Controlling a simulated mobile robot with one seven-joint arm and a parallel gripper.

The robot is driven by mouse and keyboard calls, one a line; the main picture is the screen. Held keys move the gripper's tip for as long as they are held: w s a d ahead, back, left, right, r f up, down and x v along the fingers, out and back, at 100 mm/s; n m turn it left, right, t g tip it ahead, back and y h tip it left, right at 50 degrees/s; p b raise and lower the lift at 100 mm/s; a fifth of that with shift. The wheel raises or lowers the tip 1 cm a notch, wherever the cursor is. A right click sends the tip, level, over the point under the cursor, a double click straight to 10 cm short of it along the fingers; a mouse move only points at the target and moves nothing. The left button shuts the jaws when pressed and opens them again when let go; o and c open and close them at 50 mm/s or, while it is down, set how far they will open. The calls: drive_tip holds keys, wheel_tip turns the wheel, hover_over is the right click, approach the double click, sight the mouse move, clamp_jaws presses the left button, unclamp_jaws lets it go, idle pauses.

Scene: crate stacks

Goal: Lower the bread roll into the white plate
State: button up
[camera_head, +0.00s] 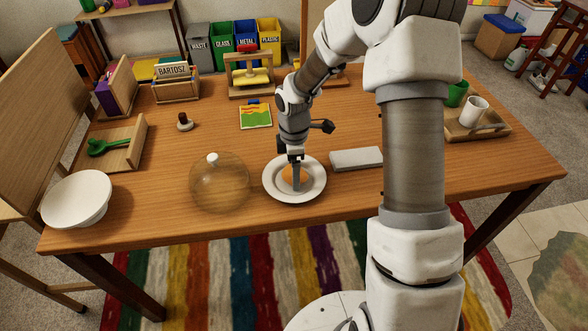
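The white plate (317,189) lies near the front middle of the wooden table. The orange-brown bread roll (287,174) shows within the plate's outline, partly hidden behind a finger of my gripper (296,182). My gripper points down over the plate, with its finger in front of the roll. I see the fingers nearly edge-on, so their gap and their grip on the roll cannot be made out. Whether the roll touches the plate is also unclear.
A clear glass dome (220,184) with a white knob stands just left of the plate. A grey slab (357,159) lies to its right. A white cake stand (77,195) is at the left front. A wooden tray (478,129) with a white cup is at the right.

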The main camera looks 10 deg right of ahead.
drive_tip(key=o, duration=1.1)
drive_tip(key=shift+r, duration=0.1)
wheel_tip(320, 180, up, 17)
drive_tip(key=p, duration=0.4)
drive_tip(key=s+d+r+m+t+p, duration=0.3)
drive_tip(key=s+r+m+t+p, duration=0.2)
drive_tip(key=s+r+m, duration=1.2)
drive_tip(key=s+r+p, duration=0.1)
drive_tip(key=s+r, duration=0.2)
drive_tip(key=s, duration=0.3)
drive_tip(key=shift+r+t, duration=0.2)
drive_tip(key=shift+t, duration=0.1)
